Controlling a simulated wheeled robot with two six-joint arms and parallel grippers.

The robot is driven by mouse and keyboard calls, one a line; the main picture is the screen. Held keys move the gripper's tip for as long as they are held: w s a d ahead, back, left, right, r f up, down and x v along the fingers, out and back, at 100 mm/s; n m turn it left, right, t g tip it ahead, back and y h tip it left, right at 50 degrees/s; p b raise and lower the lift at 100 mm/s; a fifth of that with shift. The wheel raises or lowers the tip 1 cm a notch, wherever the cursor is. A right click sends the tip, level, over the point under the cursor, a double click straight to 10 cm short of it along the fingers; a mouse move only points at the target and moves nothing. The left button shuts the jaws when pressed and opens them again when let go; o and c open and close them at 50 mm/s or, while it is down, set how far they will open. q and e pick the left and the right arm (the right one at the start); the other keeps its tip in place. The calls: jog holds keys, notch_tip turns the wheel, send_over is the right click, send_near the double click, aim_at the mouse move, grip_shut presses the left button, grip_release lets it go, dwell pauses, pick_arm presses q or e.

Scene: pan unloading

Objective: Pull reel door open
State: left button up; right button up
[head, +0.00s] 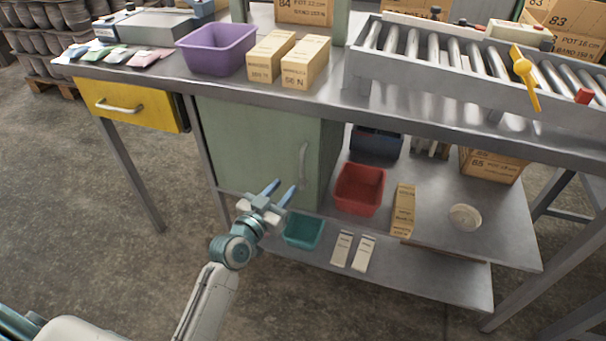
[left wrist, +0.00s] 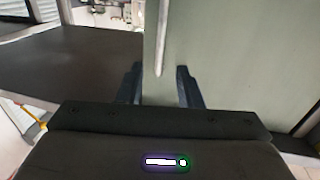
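The reel door (head: 255,145) is the pale green cabinet front under the workbench. It looks closed. A pale vertical bar handle (head: 303,165) sits near its right edge. My left gripper (head: 281,187) is open and empty in front of the lower part of the door, left of and below the handle in the head view. In the left wrist view, the two dark fingers (left wrist: 158,88) stand apart, and the handle (left wrist: 160,40) lies ahead between them. The door panel (left wrist: 230,60) fills the right side there. I see no contact with the handle. My right gripper is out of view.
A yellow drawer (head: 125,105) is left of the door. The lower shelf right of it holds a red bin (head: 360,189), a teal bin (head: 303,230) and cartons (head: 403,210). The bench top holds a purple bin (head: 217,48) and a roller conveyor (head: 440,55). Floor in front is clear.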

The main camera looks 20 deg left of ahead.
aim_at(298, 171)
pick_arm(q)
jog(key=x, duration=0.8)
jog(key=shift+w, duration=0.2)
grip_shut()
